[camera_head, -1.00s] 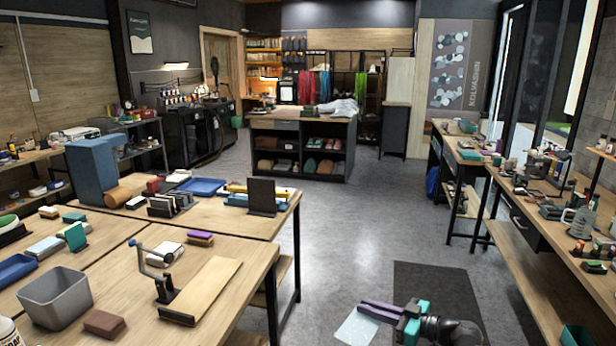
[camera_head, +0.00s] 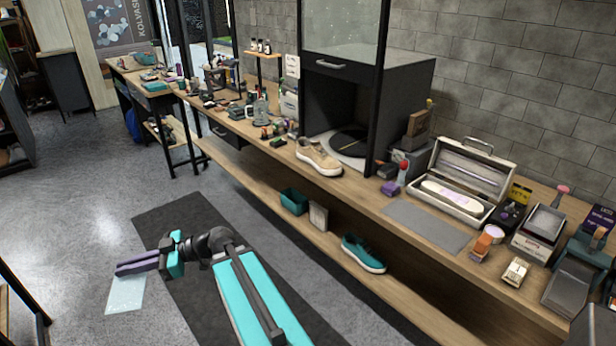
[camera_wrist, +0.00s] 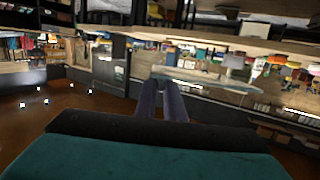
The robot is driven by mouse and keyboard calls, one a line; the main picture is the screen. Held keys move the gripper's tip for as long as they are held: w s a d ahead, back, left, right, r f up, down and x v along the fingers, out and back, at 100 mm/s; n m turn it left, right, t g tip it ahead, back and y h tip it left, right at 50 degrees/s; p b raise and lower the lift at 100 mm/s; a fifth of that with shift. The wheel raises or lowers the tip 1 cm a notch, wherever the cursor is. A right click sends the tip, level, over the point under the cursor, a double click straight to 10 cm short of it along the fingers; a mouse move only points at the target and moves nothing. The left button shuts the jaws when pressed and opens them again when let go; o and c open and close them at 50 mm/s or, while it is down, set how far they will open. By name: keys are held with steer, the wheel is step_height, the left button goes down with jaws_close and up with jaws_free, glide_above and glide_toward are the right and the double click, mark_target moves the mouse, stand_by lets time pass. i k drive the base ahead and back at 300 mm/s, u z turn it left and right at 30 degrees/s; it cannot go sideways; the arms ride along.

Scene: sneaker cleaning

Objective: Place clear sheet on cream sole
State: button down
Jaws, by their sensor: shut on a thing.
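My gripper (camera_head: 122,269) has purple fingers and is shut on a thin, clear, pale-blue sheet (camera_head: 126,295). The sheet hangs below the fingertips, over the grey floor at lower left. In the wrist view the fingers (camera_wrist: 163,92) point away from the camera, and the see-through sheet (camera_wrist: 208,79) spreads at their tips. A long cream sole-shaped piece (camera_head: 455,195) with a pinkish middle lies in an open silver case on the right workbench. My gripper is well to the left of it, apart from the bench.
The long wooden workbench (camera_head: 365,197) runs along the brick wall. A grey mat (camera_head: 428,227), bare on top, lies before the case (camera_head: 490,180). A beige sneaker (camera_head: 319,157) stands farther back; a teal shoe (camera_head: 363,252) is on the lower shelf. Open floor lies left.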

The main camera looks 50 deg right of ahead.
mark_target(453, 198)
steer(key=z, duration=0.3)
steer(key=i, duration=1.45)
steer(key=z, duration=4.95)
steer(key=i, duration=0.1)
steer(key=u, duration=3.1)
